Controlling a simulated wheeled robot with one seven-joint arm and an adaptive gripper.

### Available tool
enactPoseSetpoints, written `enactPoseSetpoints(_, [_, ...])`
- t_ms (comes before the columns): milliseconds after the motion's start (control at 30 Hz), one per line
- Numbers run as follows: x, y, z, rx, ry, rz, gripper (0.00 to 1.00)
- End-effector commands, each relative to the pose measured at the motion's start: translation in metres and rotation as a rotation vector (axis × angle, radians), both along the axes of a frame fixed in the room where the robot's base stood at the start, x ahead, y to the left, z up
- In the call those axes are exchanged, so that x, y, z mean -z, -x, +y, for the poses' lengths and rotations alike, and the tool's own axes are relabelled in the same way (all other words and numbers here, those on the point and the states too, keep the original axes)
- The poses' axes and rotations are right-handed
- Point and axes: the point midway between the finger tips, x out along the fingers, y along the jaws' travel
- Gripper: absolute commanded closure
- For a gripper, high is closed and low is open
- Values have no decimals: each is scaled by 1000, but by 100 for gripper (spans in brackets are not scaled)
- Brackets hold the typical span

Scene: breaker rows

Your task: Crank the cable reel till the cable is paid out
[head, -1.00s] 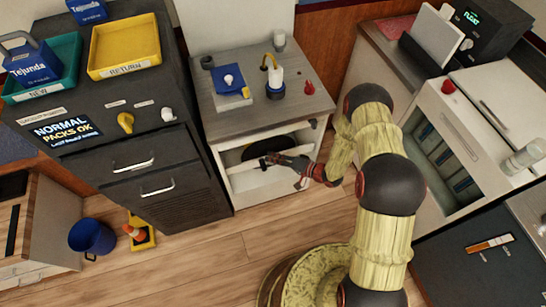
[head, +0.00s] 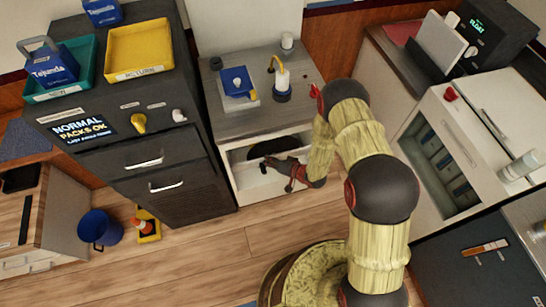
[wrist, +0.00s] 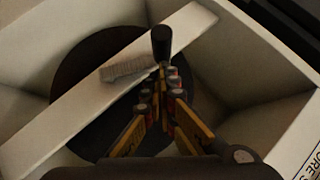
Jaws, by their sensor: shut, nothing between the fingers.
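The cable reel (wrist: 80,68) is a dark round disc inside the white open-topped bay (wrist: 255,110) of the grey-topped cabinet. In the head view the reel (head: 270,146) shows only partly, below the worktop. A black upright knob (wrist: 161,42), apparently the crank handle, stands in front of a pale bar crossing the disc. My gripper (wrist: 160,82) is shut with nothing in it, its fingertips just below the knob in the wrist view. I cannot tell whether they touch it. In the head view my gripper (head: 268,164) reaches into the bay from the right. No paid-out cable is clear.
A dark drawer cabinet (head: 140,160) stands close on the left. The wooden floor in front is mostly clear.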

Motion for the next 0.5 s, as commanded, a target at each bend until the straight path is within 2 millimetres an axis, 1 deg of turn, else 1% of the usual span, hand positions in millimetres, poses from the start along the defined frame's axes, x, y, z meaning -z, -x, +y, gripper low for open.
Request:
enactPoseSetpoints(33, [1,3,6,-6,43,-11,100])
enactPoseSetpoints(300, [15,6,19,-5,268,-77,100])
enactPoseSetpoints(500, [24,7,22,-1,266,-76,100])
